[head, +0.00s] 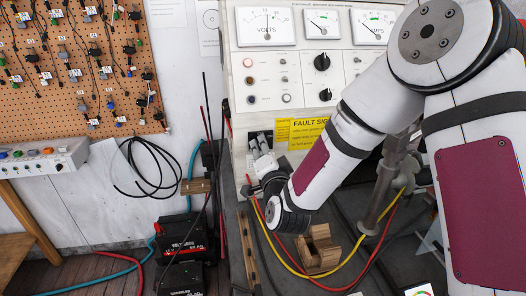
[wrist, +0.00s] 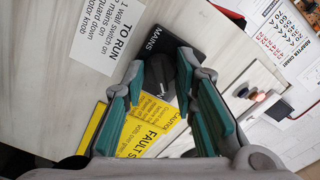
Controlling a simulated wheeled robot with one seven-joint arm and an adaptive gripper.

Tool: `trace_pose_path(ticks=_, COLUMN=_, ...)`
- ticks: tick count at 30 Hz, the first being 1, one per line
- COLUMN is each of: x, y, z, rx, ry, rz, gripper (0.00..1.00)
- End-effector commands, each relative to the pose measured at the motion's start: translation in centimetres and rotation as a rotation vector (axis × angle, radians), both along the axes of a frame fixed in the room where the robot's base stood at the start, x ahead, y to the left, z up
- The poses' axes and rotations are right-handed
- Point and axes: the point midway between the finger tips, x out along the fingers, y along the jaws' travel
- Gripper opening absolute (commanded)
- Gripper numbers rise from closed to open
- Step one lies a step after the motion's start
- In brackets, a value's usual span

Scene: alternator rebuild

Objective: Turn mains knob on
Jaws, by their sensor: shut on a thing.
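The mains knob (wrist: 162,72) is black and sits on a dark plate marked MAINS (wrist: 160,42) on the pale panel. In the wrist view my gripper (wrist: 165,78) has its two green-padded fingers on either side of the knob, shut on it. The exact pointer direction of the knob cannot be read. In the head view my gripper (head: 260,158) reaches the lower left of the test bench panel (head: 350,80), and it largely hides the knob there.
A yellow fault sign (head: 300,130) is right of my gripper, beside the knob. Meters and other knobs sit above. Red and yellow cables (head: 340,275) loop around a wooden block (head: 318,250) on the bench below. A black cable coil (head: 150,168) hangs on the wall at left.

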Motion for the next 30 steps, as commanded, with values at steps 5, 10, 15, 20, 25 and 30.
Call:
trace_pose_path(ticks=5, x=0.06, y=-0.09, z=-0.03, rx=0.113, ry=0.033, rz=-0.001, gripper=0.0)
trace_pose_path(ticks=10, x=0.02, y=-0.04, z=-0.01, rx=0.189, ry=0.055, rz=0.0, gripper=0.0)
trace_pose_path(ticks=15, x=0.02, y=-0.06, z=0.0, rx=0.232, ry=0.067, rz=-0.001, gripper=0.0)
trace_pose_path(ticks=20, x=0.02, y=-0.07, z=0.0, rx=0.248, ry=0.072, rz=-0.001, gripper=0.0)
trace_pose_path(ticks=25, x=0.01, y=-0.06, z=-0.01, rx=0.251, ry=0.073, rz=-0.002, gripper=0.0)
trace_pose_path(ticks=30, x=0.01, y=-0.07, z=-0.02, rx=0.251, ry=0.073, rz=-0.002, gripper=0.0)
